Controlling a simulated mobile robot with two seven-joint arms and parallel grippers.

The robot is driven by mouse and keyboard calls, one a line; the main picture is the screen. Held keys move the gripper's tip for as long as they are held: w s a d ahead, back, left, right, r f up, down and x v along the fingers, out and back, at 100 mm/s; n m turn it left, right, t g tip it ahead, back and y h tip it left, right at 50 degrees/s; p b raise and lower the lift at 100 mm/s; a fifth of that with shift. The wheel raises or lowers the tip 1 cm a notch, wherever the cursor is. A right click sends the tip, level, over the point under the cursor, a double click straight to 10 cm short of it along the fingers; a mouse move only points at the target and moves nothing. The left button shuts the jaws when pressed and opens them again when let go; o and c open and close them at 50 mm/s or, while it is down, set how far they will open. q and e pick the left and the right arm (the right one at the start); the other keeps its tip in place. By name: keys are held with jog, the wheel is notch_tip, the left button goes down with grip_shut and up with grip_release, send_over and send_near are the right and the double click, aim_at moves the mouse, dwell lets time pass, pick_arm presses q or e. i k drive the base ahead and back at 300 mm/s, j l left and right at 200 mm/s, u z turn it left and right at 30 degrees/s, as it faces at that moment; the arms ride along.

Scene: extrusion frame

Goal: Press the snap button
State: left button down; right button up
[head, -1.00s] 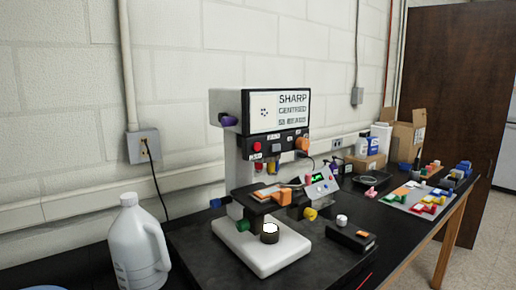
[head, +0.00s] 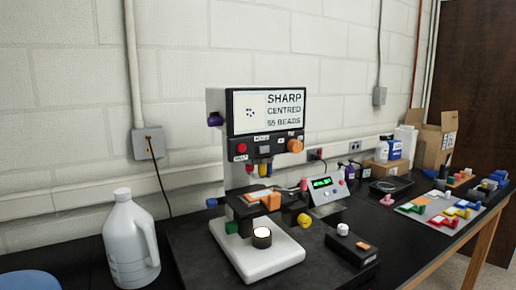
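A white microscope-like machine (head: 235,175) stands on the black bench. Its screen (head: 269,111) reads "SHARP CENTRED 55 BEADS". The panel below the screen carries a red button (head: 241,148), a dark square part (head: 264,150) and an orange knob (head: 295,146). Their small labels are too small to read surely. I cannot tell which of these is the snap button. Neither of my grippers shows.
A white jug (head: 130,245) stands left of the machine. A controller with a green display (head: 322,192) stands to its right. Coloured blocks on a pale mat (head: 410,207), cardboard boxes (head: 437,145) and bottles fill the far right. The front right bench surface is mostly clear.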

aim_at(241, 147)
jog(key=l+u, duration=0.2)
jog(key=l, duration=0.75)
jog(key=k+l+u, duration=0.15)
jog(key=l, duration=0.8)
